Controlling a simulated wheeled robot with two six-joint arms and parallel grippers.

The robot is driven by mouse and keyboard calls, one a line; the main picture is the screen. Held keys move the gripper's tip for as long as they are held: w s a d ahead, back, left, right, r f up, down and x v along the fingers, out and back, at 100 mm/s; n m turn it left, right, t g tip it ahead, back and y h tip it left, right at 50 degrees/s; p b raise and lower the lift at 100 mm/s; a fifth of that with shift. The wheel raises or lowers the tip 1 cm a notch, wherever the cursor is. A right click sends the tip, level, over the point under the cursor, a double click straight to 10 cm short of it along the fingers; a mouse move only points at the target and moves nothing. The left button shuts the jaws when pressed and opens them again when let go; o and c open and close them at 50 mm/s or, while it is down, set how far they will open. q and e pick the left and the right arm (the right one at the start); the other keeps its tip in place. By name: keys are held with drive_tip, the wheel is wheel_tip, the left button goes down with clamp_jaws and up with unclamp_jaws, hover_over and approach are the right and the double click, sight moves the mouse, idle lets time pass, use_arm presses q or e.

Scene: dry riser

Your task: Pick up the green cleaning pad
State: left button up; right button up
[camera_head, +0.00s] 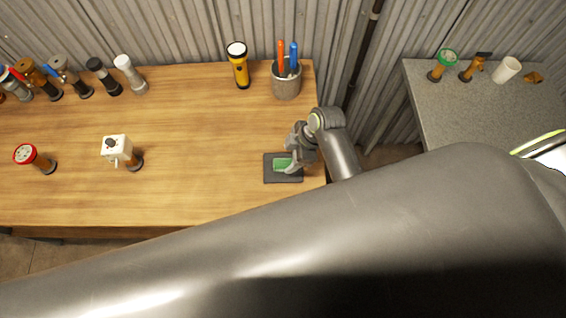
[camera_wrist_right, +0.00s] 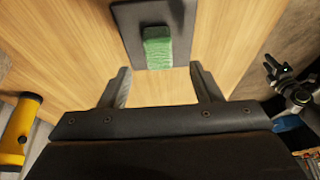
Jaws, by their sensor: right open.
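The green cleaning pad (camera_head: 282,164) lies on a dark square mat (camera_head: 270,176) near the right end of the wooden table. In the right wrist view the pad (camera_wrist_right: 158,48) sits on the dark mat (camera_wrist_right: 127,20), just ahead of the fingertips. My right gripper (camera_head: 293,163) is at the pad's right side in the head view, partly covering it. In the right wrist view the gripper (camera_wrist_right: 160,72) is open and empty, its two fingers apart on either side of the pad's line. My left gripper is not in view.
A yellow flashlight (camera_head: 240,68) and a metal cup (camera_head: 286,85) with orange and blue handles stand at the table's back. Several valves and fittings stand at the left, including a white box-topped one (camera_head: 116,148). A grey table (camera_head: 470,110) holds other parts.

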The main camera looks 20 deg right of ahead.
sight(284, 163)
drive_tip(key=shift+p+x, duration=0.6)
drive_tip(key=shift+x, duration=1.95)
drive_tip(key=shift+d, duration=0.15)
drive_tip(key=c, duration=1)
drive_tip(key=shift+c, duration=0.3)
drive_tip(key=shift+r, duration=0.1)
wheel_tip(284, 163, up, 10)
drive_tip(key=b, duration=0.1)
